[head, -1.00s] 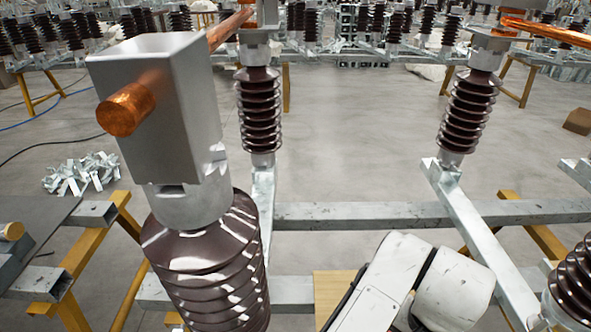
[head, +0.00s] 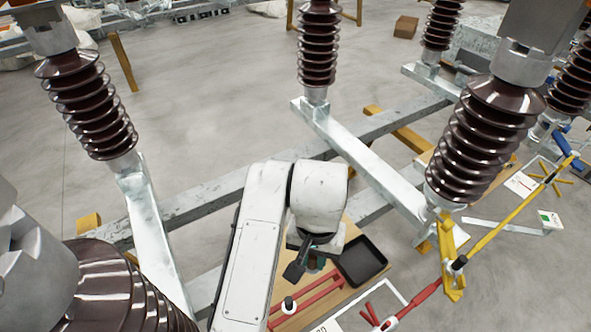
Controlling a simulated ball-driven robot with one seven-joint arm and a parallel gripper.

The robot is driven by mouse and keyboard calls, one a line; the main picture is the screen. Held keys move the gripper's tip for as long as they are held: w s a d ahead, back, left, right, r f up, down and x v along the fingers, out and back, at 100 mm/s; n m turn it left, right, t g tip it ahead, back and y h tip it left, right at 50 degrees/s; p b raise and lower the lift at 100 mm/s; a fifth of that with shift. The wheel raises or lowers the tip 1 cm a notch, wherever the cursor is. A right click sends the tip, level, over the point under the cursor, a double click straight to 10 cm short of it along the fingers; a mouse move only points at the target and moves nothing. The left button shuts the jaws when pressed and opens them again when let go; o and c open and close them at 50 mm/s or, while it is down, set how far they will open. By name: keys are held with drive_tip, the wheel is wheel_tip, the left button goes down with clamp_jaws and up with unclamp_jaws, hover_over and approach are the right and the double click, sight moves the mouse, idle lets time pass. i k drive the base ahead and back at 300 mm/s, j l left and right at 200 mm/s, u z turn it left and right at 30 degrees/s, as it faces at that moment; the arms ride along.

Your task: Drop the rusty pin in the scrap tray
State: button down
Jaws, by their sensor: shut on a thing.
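My gripper (head: 297,268) hangs below my white wrist in the head view, over the wooden board and just left of a black tray. It is small and partly hidden by my arm. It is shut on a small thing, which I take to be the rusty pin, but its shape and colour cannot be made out. The black, shallow, open tray (head: 384,263), which looks like the scrap tray, lies on the board close to the right of my gripper. The tray's inside looks empty.
Red bars (head: 318,296) lie on the wooden board (head: 352,228) below my gripper. Brown ribbed insulators (head: 488,135) on grey steel beams (head: 375,172) stand around the board. A yellow and red pole (head: 505,222) lies at the right. Open floor (head: 215,90) lies behind.

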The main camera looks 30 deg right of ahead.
sight(363, 260)
drive_tip(key=j+z, duration=0.25)
drive_tip(key=z, duration=0.2)
drive_tip(key=j+z, duration=0.3)
drive_tip(key=z, duration=0.15)
drive_tip(key=j+z, duration=0.25)
drive_tip(key=z, duration=0.2)
drive_tip(key=k+j+z, duration=0.15)
drive_tip(key=z, duration=0.3)
drive_tip(key=k+j+z, duration=0.15)
drive_tip(key=z, duration=0.3)
drive_tip(key=j, duration=0.1)
